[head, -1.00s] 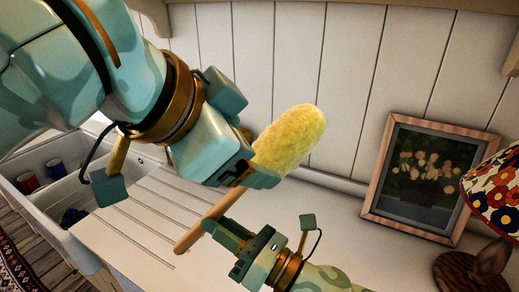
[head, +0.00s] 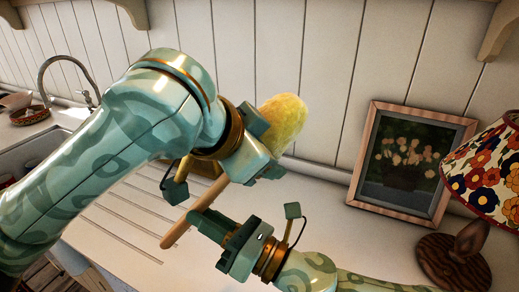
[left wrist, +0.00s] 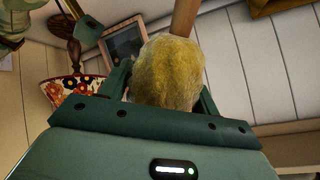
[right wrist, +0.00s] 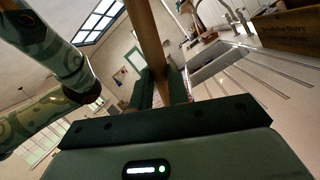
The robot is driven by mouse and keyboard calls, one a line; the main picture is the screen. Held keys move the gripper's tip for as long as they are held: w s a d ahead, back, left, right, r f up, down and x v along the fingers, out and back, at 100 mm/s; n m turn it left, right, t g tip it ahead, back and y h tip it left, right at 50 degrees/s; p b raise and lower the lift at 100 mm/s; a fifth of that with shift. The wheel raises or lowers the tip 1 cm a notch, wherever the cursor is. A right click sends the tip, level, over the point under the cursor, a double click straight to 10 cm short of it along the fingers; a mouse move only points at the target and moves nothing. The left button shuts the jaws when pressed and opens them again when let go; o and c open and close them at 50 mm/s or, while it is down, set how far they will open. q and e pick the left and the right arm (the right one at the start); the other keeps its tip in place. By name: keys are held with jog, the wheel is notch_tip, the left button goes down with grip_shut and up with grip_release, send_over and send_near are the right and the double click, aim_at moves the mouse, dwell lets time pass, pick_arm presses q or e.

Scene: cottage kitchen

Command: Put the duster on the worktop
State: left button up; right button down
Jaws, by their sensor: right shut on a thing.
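The duster has a fluffy yellow head (head: 283,120) and a wooden handle (head: 182,230). It is held tilted above the pale worktop (head: 325,215). My right gripper (head: 202,222) is shut on the handle near its lower end. In the right wrist view the handle (right wrist: 150,45) runs up from between the fingers. My left gripper (head: 266,150) is at the duster's upper part, just below the yellow head in the head view. In the left wrist view its fingers stand apart on either side of the yellow head (left wrist: 170,72); they look open.
A framed flower picture (head: 408,162) leans against the panelled wall on the right. A lamp with a flowered shade (head: 490,175) stands beside it. A sink with a tap (head: 68,75) is at the left. A wooden box (right wrist: 290,30) stands near the sink. The middle worktop is clear.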

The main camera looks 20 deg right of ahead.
pick_arm(q)
jog(key=shift+s, duration=0.1)
jog(key=c, duration=0.5)
jog(key=shift+o, duration=0.2)
pick_arm(e)
jog(key=c, duration=1.3)
grip_release()
jog(key=shift+d, duration=0.1)
